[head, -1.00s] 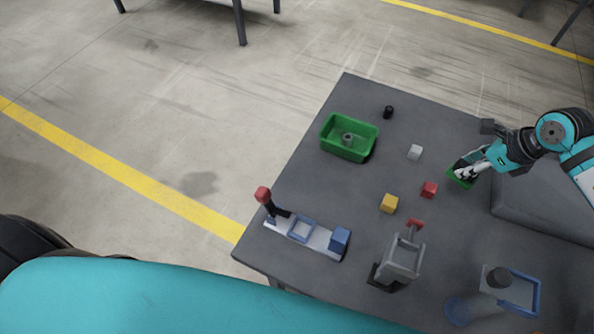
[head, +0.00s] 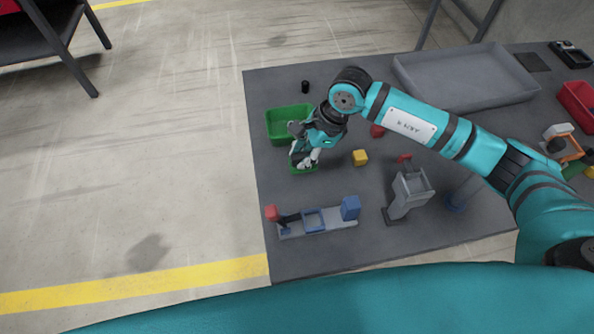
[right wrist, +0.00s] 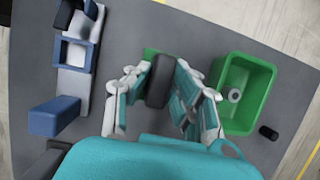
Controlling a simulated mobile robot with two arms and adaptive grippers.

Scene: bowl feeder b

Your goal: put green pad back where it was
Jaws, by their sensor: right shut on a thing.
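The green pad (head: 303,169) is at the left part of the table, in front of the green bin, under my right gripper (head: 303,157). In the right wrist view, green edges of the pad (right wrist: 150,53) show around a dark block-like part (right wrist: 160,80) between the two fingers of my right gripper (right wrist: 158,95). The gripper is shut on this part, which seems to be the pad's grip. Most of the pad is hidden by the fingers and wrist. I cannot tell whether it touches the table. My left gripper is not in view.
The green bin (head: 278,139) stands just behind the pad, with a grey ring-like part (right wrist: 234,95) inside. A clamp fixture with a blue block (head: 350,208) is in front. A yellow cube (head: 360,158), red cube (head: 377,131) and grey stand (head: 408,194) are to the right.

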